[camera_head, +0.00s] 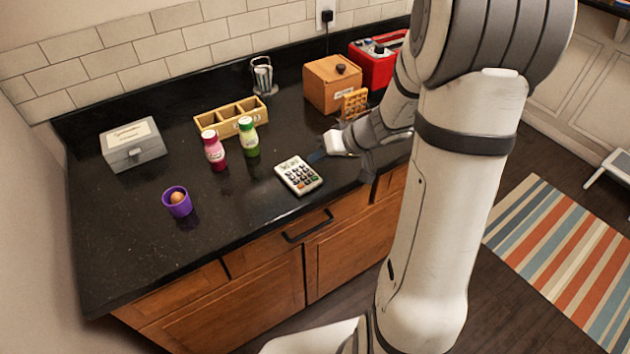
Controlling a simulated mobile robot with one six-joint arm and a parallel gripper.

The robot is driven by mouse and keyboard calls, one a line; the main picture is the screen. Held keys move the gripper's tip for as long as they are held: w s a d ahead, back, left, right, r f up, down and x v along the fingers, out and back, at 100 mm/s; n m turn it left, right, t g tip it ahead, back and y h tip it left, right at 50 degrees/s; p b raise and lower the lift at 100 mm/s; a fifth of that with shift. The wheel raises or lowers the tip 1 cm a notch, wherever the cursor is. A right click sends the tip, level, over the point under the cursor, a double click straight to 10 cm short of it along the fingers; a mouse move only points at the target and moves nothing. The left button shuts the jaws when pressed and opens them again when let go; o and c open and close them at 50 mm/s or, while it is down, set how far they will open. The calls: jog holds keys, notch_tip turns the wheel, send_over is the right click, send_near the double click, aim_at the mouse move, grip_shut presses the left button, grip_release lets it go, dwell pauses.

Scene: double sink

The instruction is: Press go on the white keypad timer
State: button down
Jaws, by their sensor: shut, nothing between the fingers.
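The white keypad timer (299,175) lies flat on the black counter, near its front edge, with its keys facing up. It has a small display at its upper end and several dark and coloured keys; the key labels are too small to read. My gripper (315,157) is shut and empty, just to the right of the timer's upper right side, low over the counter. I cannot tell whether the fingertips touch the counter. No key is covered by the gripper in this view.
A pink bottle (214,152) and a green bottle (248,138) stand behind the timer, before a wooden divided box (230,117). A purple cup (177,202) and a grey box (132,145) stand left.

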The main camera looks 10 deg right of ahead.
aim_at(319, 180)
jog(key=shift+f+b, duration=1.75)
jog(key=shift+f, duration=0.1)
jog(key=shift+f+b, duration=0.7)
jog(key=shift+b, duration=0.75)
dwell(0.9)
jog(key=shift+r, duration=0.1)
jog(key=shift+r, duration=0.7)
jog(key=shift+r+p, duration=1.15)
jog(key=shift+r, duration=1.35)
